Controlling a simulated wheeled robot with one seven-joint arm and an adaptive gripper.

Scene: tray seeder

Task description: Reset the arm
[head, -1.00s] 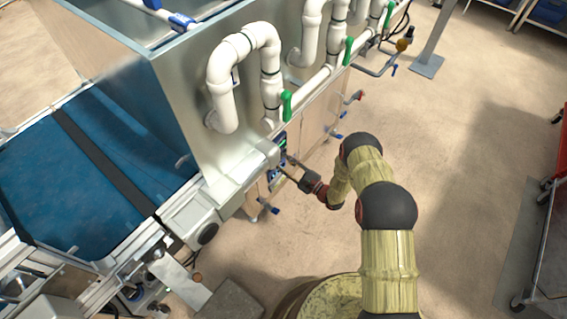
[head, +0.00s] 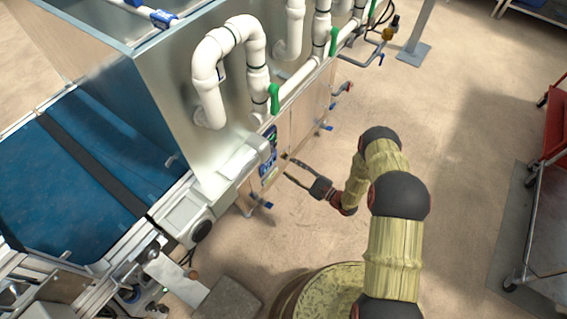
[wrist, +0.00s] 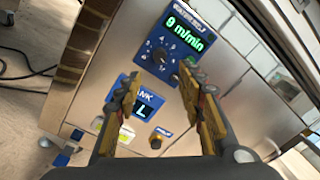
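My gripper (head: 298,172) is at the end of my arm, in front of the seeder's side panel and apart from it in the head view. Its two fingers (wrist: 160,95) are spread, with nothing between them in the wrist view. The blue panels also show in the head view (head: 268,155).
The metal seeder housing (head: 190,110) carries white pipes (head: 207,85) and green-handled valves (head: 274,98). A blue conveyor belt (head: 60,200) lies at left. A red cart (head: 555,130) stands at right. Open floor (head: 465,150) lies between my arm and the cart.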

